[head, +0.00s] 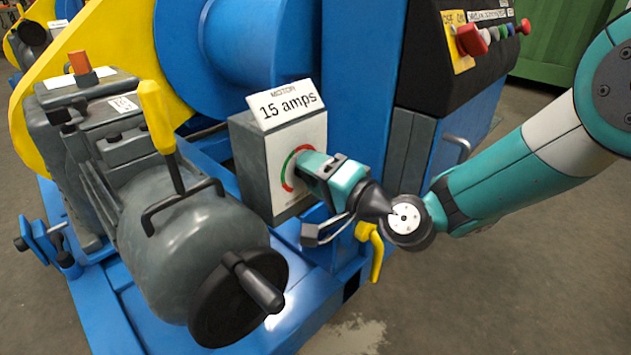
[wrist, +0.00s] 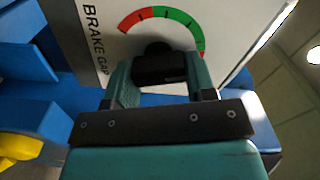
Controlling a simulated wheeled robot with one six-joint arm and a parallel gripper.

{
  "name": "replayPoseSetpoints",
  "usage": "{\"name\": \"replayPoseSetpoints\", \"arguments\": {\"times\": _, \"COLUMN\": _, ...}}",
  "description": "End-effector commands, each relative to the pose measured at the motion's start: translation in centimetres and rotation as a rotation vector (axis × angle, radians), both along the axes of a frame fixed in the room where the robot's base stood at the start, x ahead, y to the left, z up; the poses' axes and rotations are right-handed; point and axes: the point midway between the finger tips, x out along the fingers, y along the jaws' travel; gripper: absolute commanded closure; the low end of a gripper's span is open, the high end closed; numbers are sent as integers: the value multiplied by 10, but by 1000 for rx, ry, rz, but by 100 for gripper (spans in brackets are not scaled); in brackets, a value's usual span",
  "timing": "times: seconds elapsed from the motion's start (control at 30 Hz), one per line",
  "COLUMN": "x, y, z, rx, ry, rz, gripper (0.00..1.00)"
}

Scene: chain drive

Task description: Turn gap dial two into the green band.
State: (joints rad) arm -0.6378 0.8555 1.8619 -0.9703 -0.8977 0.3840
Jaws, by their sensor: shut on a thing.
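A dial with a red and green arc (head: 288,172) is on the white front plate of a grey box (head: 245,165). In the wrist view the plate (wrist: 110,40) reads "BRAKE GAP", and the arc (wrist: 180,20) runs red, green, red around a black knob (wrist: 158,65). My gripper (head: 308,168) reaches in from the right and covers the knob in the head view. In the wrist view its two fingers (wrist: 160,78) are shut on the knob, one on each side. I cannot make out where the knob points.
A sign (head: 288,104) reading "15 amps" tops the box. To its left is a grey cylinder with a black handwheel (head: 238,298) and a yellow lever (head: 157,118). A yellow handle (head: 375,252) hangs below my gripper. A control panel (head: 475,40) is at upper right.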

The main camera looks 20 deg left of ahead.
Motion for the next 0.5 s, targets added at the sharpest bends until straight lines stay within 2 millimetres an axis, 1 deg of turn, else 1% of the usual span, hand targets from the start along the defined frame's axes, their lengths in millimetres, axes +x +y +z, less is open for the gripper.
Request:
{"name": "replayPoseSetpoints", "arguments": {"times": 0.03, "x": -1, "y": 0, "z": -4, "rx": -19, "ry": -38, "rz": 2, "gripper": 73}}
{"name": "replayPoseSetpoints", "arguments": {"times": 0.5, "x": -2, "y": 0, "z": -3, "rx": -180, "ry": -427, "rz": 2, "gripper": 73}}
